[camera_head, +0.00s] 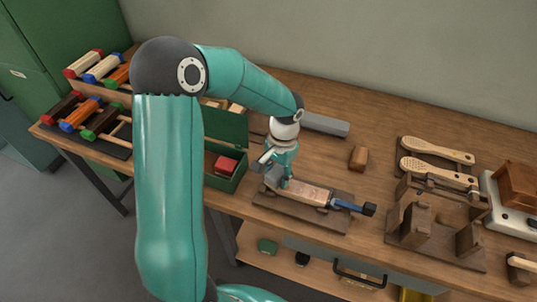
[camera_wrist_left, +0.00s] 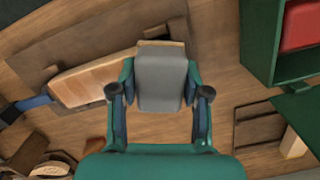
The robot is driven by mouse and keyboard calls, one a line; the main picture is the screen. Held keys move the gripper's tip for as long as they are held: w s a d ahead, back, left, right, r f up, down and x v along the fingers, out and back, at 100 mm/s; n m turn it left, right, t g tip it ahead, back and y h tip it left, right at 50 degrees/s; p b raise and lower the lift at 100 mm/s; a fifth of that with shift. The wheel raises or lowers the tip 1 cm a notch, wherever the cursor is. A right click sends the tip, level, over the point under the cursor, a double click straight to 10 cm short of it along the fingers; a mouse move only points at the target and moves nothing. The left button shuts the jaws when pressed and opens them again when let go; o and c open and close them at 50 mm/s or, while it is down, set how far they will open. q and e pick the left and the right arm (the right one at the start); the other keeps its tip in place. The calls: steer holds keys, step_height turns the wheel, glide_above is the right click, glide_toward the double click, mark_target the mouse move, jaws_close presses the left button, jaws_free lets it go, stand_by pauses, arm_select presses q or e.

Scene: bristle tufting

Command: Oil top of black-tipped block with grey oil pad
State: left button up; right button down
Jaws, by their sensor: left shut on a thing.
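My left gripper (camera_head: 274,176) is shut on a grey oil pad (camera_wrist_left: 160,80), which sits between its two fingers in the left wrist view. The pad also shows in the head view (camera_head: 272,178). A pale wooden block (camera_head: 309,194) with a blue handle (camera_head: 342,204) and a black tip (camera_head: 369,209) lies on a dark wooden board. The pad is at the block's left end in the head view; I cannot tell whether they touch. In the left wrist view, the block (camera_wrist_left: 95,82) lies left of the pad. My right gripper is not in view.
A green box (camera_head: 240,178) with a red block (camera_head: 225,165) stands left of the gripper. A grey bar (camera_head: 325,124) and a small brown block (camera_head: 359,157) lie behind. Wooden brush bodies (camera_head: 438,171) and a wooden fixture (camera_head: 416,222) are at right.

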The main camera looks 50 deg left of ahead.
arm_select(q)
steer(key=shift+s+a, duration=0.2)
steer(key=shift+a, duration=0.2)
steer(key=shift+s+a+r+p, duration=0.1)
steer(key=shift+s+r+p, duration=0.05)
steer(key=shift+r+p, duration=0.55)
steer(key=shift+r, duration=0.55)
steer(key=shift+r+p, duration=0.55)
steer(key=shift+r, duration=0.1)
steer(key=shift+r+p, duration=1.5)
steer(key=shift+r, duration=0.65)
